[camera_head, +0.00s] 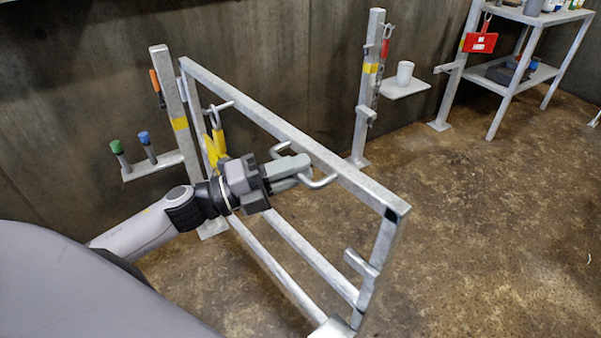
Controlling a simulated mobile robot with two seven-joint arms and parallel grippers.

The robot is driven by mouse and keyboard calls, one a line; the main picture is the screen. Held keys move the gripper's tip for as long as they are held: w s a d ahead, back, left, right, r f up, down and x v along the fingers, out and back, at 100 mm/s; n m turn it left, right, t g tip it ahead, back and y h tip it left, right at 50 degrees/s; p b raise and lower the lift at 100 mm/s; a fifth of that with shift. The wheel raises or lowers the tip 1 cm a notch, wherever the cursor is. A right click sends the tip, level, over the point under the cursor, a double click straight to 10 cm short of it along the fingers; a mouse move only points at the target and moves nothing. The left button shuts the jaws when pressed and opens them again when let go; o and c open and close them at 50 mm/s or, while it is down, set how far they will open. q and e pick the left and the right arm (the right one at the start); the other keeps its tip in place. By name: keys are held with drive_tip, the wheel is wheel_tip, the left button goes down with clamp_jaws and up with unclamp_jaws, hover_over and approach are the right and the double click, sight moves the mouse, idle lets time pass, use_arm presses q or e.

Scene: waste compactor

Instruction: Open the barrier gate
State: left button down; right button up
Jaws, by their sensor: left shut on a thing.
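The barrier gate (300,147) is a grey metal frame with a top rail and lower bars. Its far end is beside the left post (171,100), and its free end, with a black-tipped corner, points towards me at the lower right. The gate stands at an angle, well apart from the right post (364,95). My left gripper (293,172) is shut on the bent-rod gate handle (322,182) on the side of the top rail. The fingers partly hide the handle. My right gripper is not in view.
A shelf with green- and blue-capped items (131,153) is at the left wall. A small shelf with a white cup (404,73) is beside the right post. A red tag (480,42) hangs near a metal rack (520,80). The brown floor at right is clear.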

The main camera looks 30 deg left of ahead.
use_arm(q)
drive_tip(key=shift+s+a, duration=0.25)
drive_tip(key=shift+s, duration=0.15)
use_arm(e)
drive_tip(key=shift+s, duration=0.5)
use_arm(q)
drive_tip(key=c, duration=1.1)
unclamp_jaws()
drive_tip(key=shift+v, duration=3.6)
drive_tip(key=shift+w, duration=0.1)
